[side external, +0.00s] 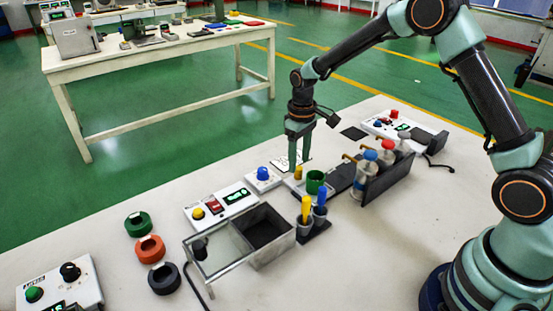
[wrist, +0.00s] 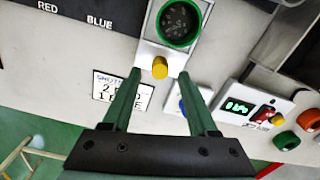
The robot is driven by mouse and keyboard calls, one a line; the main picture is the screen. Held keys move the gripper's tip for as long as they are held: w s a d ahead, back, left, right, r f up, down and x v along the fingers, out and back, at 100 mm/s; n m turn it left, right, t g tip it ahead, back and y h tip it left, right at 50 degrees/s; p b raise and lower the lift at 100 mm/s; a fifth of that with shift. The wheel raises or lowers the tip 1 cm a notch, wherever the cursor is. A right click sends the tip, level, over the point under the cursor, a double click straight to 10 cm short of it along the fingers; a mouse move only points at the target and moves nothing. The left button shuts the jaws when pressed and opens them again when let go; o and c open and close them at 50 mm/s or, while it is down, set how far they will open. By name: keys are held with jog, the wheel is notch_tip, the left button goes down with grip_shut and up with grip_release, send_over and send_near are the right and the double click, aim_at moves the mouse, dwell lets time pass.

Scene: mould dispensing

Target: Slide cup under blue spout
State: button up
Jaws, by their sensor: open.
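The green cup (side external: 315,182) sits on a pale carriage with an upright yellow knob (side external: 298,173) at the near end of a dark track (side external: 341,178). The wrist view shows the cup (wrist: 180,22) from above, dark inside, with the yellow knob (wrist: 160,68) below it. My gripper (side external: 299,165) points down; in the wrist view my gripper (wrist: 160,74) is open, its fingers on either side of the knob with gaps. The blue-capped dispenser (side external: 370,156) stands beside the track, further along than the cup, with a brass spout. The wrist view shows the BLUE label (wrist: 100,22) on the track.
Red-capped (side external: 388,146) and grey-capped dispensers stand behind the blue one, before a black panel (side external: 388,183). A blue-button box (side external: 262,175) is close left of my gripper. Pots with yellow and blue tools (side external: 319,212) and an open bin (side external: 262,243) stand nearer.

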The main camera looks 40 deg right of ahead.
aim_at(299, 168)
jog(key=shift+f, duration=1.75)
grip_shut()
